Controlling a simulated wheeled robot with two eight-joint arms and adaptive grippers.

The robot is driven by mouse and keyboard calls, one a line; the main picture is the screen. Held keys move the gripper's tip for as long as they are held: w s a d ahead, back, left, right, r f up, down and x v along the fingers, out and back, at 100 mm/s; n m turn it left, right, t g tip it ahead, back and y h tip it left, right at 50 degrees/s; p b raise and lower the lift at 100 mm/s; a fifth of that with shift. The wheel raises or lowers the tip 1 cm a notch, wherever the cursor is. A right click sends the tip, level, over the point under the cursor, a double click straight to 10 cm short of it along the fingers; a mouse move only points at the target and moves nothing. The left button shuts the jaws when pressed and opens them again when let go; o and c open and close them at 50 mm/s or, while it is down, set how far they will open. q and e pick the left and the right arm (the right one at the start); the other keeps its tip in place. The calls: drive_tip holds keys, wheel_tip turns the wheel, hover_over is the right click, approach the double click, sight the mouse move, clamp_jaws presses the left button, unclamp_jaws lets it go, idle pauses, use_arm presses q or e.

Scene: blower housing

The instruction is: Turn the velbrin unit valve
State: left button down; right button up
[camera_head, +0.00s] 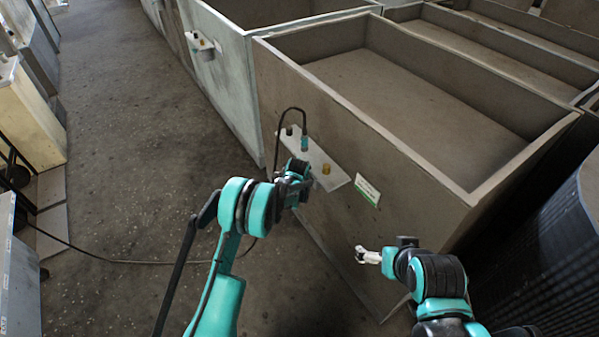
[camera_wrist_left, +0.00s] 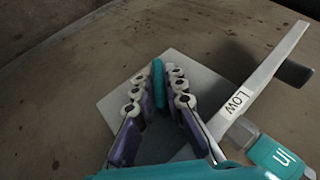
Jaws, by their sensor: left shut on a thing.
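A pale mounting plate (camera_head: 318,158) is fixed to the side wall of the large grey-brown bin, and the plate also shows in the left wrist view (camera_wrist_left: 112,103). In that view a narrow teal handle (camera_wrist_left: 158,76) stands out from the plate, apparently the valve handle. My left gripper (camera_wrist_left: 158,88) is shut on this handle, its fingers on either side. In the head view my left gripper (camera_head: 302,172) hides the handle. My right gripper (camera_head: 366,256) hangs by the lower wall, apart from the plate; its finger gap is too small to read.
A black hose (camera_head: 291,108) loops over the plate to a teal fitting (camera_head: 304,143). A brass-coloured part (camera_head: 326,169) sits on the plate. A white bar marked LOW (camera_wrist_left: 240,99) and a teal connector marked "in" (camera_wrist_left: 277,158) are close. A small sign (camera_head: 367,190) is on the wall.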

use_arm(q)
drive_tip(key=c, duration=1.6)
unclamp_jaws()
drive_tip(key=v, duration=1.2)
